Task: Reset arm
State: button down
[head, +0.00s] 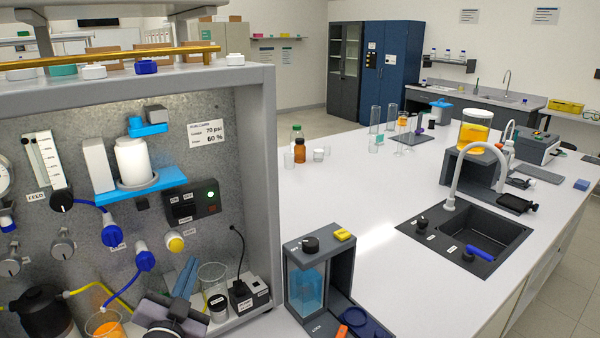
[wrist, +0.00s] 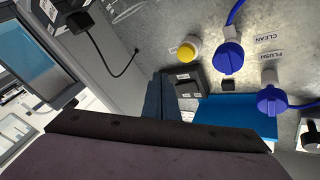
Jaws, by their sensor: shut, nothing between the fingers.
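My gripper (head: 186,275) is in front of the lower part of the membrane rig panel (head: 60,140) in the head view. Its blue-grey fingers point upward and are shut with nothing between them. In the wrist view the fingers (wrist: 163,97) show dark in front of the panel, and the dark wrist body fills the bottom. The blue valve knobs, clean (wrist: 228,57) and flush (wrist: 272,100), and a yellow knob (wrist: 187,51) are close to the fingers in that view. I see no contact between the fingers and these knobs.
A clear cylinder (head: 211,280) and a black socket box (head: 248,293) stand just right of my gripper. A beaker of orange liquid (head: 104,325) is at its left. A blue shelf (head: 165,181) holds a white canister above.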

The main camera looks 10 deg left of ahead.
jog(key=w+d+f+n+g+y+p, duration=0.1)
jog(key=w+d+n+g+y, duration=0.2)
jog(key=w+d, duration=0.45)
jog(key=d+f+g+h+p, duration=0.1)
jog(key=d+f+g, duration=0.4)
jog(key=d, duration=0.6)
jog(key=s+d+f+g+h, duration=0.1)
jog(key=s+d+f+g, duration=0.2)
jog(key=s+d, duration=0.3)
jog(key=s+d+f+g+h, duration=0.1)
jog(key=s+d+f+g, duration=0.1)
jog(key=s+d, duration=0.5)
jog(key=s+d+f+g+h, duration=0.2)
jog(key=s+d, duration=0.4)
jog(key=d, duration=0.4)
jog(key=shift+s+d+f+g+p, duration=0.2)
jog(key=shift+f+g, duration=0.2)
jog(key=shift+f, duration=0.1)
jog(key=shift+s+d+f+g+p, duration=0.15)
jog(key=shift+s+d+f+g, duration=0.05)
jog(key=shift+f+g, duration=0.25)
jog(key=s+d+f+n+g+h+b, duration=0.1)
jog(key=s+d+f+n+g+b, duration=0.1)
jog(key=s, duration=0.5)
jog(key=d+f+b, duration=0.1)
jog(key=d+f, duration=0.1)
jog(key=d, duration=0.1)
jog(key=shift+s+d+f, duration=0.15)
jog(key=shift+s+d, duration=0.05)
jog(key=shift+d, duration=0.05)
